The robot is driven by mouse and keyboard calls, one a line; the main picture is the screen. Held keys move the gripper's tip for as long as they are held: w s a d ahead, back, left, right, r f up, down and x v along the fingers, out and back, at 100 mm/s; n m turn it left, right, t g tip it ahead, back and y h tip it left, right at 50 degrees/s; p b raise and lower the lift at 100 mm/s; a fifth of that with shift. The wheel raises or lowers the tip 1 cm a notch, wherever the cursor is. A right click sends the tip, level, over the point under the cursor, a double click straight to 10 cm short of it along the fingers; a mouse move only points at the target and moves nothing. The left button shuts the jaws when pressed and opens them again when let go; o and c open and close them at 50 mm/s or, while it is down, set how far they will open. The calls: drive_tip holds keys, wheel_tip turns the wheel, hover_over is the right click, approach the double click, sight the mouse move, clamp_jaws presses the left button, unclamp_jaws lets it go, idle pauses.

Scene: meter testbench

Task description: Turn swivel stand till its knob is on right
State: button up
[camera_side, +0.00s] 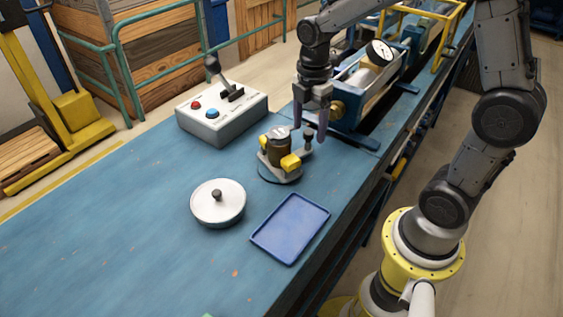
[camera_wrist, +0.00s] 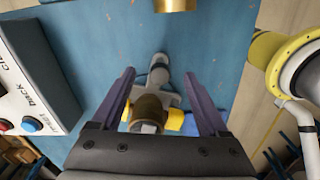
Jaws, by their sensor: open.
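The swivel stand (camera_side: 268,166) sits on the blue bench, with a brown cylinder (camera_side: 278,150) in its middle and yellow blocks at its sides. Its dark knob (camera_side: 308,133) on a grey post is on the stand's upper-right side in the side view. In the wrist view, the stand's grey arm (camera_wrist: 160,78) points toward the top, with the cylinder (camera_wrist: 147,108) below it. My gripper (camera_side: 310,134) is open and points down, its purple fingers either side of the knob. The wrist view shows my gripper (camera_wrist: 159,75) with gaps between each finger and the grey arm.
A white control box (camera_side: 222,120) with a lever and red and blue buttons stands behind-left. A round white lidded dish (camera_side: 218,202) and a blue tray (camera_side: 290,228) lie in front. A blue fixture with a gauge (camera_side: 380,53) stands behind-right. The bench's left front is clear.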

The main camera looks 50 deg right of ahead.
drive_tip(key=shift+w, duration=0.15)
drive_tip(key=shift+w+d, duration=0.15)
drive_tip(key=shift+w, duration=0.15)
drive_tip(key=shift+w+d, duration=0.1)
drive_tip(key=shift+w, duration=1)
drive_tip(key=o, duration=0.4)
drive_tip(key=shift+c, duration=0.2)
drive_tip(key=shift+r, duration=0.15)
drive_tip(key=shift+r, duration=2.65)
